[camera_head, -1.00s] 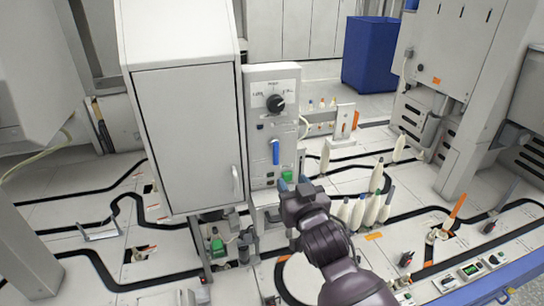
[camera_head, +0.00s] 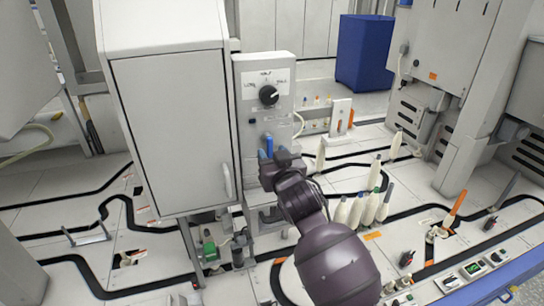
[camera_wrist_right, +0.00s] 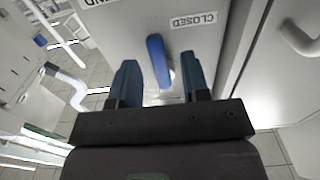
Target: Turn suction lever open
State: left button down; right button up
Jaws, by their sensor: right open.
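The suction lever is a blue handle (camera_head: 269,144) on the front of the grey control panel (camera_head: 283,75). In the right wrist view the blue lever (camera_wrist_right: 158,61) lies between my two fingers, nearer the right one, close to a label reading CLOSED (camera_wrist_right: 194,20). My right gripper (camera_head: 273,157) is at the panel by the lever; in the wrist view its blue-grey fingers (camera_wrist_right: 158,80) are apart with the lever between their tips. I cannot tell whether a finger touches it. My left gripper is not in view.
A black rotary knob (camera_head: 268,95) sits above the lever on the panel. A grey cabinet (camera_head: 170,130) stands directly left of the panel. Several white bobbins (camera_head: 358,208) stand to the right of my arm. A blue bin (camera_head: 365,52) is at the back.

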jog(key=shift+w+a, duration=0.1)
jog(key=shift+w, duration=0.25)
grip_shut()
